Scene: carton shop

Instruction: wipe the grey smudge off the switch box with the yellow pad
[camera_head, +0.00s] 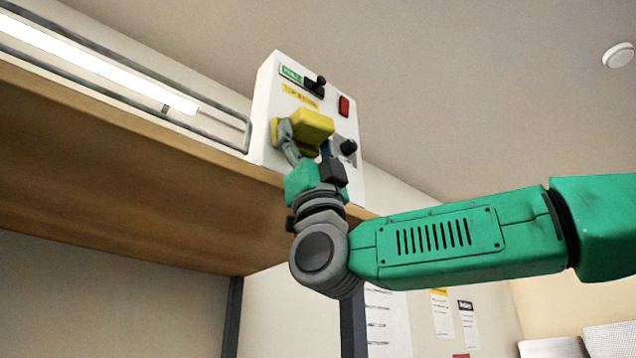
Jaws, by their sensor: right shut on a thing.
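The white switch box (263,95) stands on the edge of a wooden shelf, upper middle of the head view. Its face carries a green label, a black toggle, a yellow label, a red switch (344,105) and a black knob (348,147). My right gripper (302,138) is shut on the yellow pad (312,122) and holds it in front of the lower left part of the face. I cannot tell whether the pad touches the box. My left gripper is not in view.
The wooden shelf (120,165) runs left from the box, with a metal rail (215,112) along its top. Dark posts (352,318) stand below. Papers (440,313) hang on the wall behind. The space right of the box is open.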

